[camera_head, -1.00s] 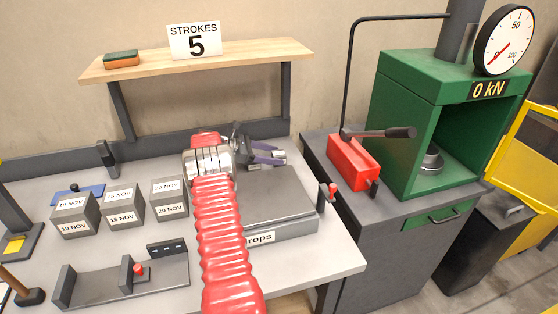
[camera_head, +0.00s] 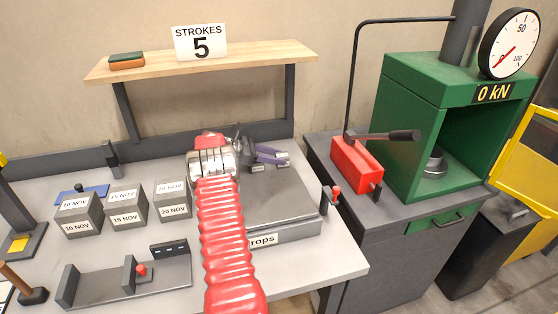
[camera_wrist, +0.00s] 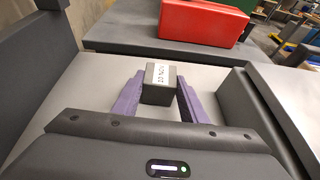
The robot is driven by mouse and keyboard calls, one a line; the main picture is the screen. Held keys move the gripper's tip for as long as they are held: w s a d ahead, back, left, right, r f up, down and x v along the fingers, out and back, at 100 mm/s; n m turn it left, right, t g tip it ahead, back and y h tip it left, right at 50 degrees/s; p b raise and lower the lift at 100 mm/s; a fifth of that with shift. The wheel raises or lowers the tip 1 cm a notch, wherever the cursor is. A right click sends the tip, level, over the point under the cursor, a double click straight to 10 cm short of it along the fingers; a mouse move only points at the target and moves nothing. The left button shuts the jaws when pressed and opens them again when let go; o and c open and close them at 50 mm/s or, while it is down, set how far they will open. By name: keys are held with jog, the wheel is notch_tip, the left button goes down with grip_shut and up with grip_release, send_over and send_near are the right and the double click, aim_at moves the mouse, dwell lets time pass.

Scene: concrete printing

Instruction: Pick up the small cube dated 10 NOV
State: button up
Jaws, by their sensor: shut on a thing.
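My gripper (camera_head: 268,155) is shut on a small dark grey cube (camera_wrist: 157,92), which sits between the purple fingers in the wrist view. A white label on the cube shows NOV turned around; its number is hard to read. In the head view the fingers are over the grey slab (camera_head: 275,201) with a partly hidden "...rops" sign; I cannot tell how high the cube is. Three larger grey cubes stand to the left, labelled 10 NOV (camera_head: 78,216), 15 NOV (camera_head: 124,208) and 20 NOV (camera_head: 173,203).
The green press (camera_head: 410,100) with a gauge at 0 kN stands right, beside a red pump (camera_head: 355,165) with a long lever. A dark fixture (camera_head: 125,284) with a red knob lies at the front left. A wooden shelf (camera_head: 210,65) runs above the bench.

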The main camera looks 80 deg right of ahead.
notch_tip(320, 180, up, 7)
jog(key=w+a, duration=0.2)
jog(key=w, duration=0.3)
jog(key=w+a, duration=0.3)
jog(key=w, duration=0.2)
jog(key=w+a, duration=0.2)
jog(key=w, duration=0.3)
jog(key=shift+a, duration=0.3)
jog(key=shift+w+a, duration=0.3)
jog(key=shift+w, duration=0.2)
jog(key=shift+w+r, duration=0.1)
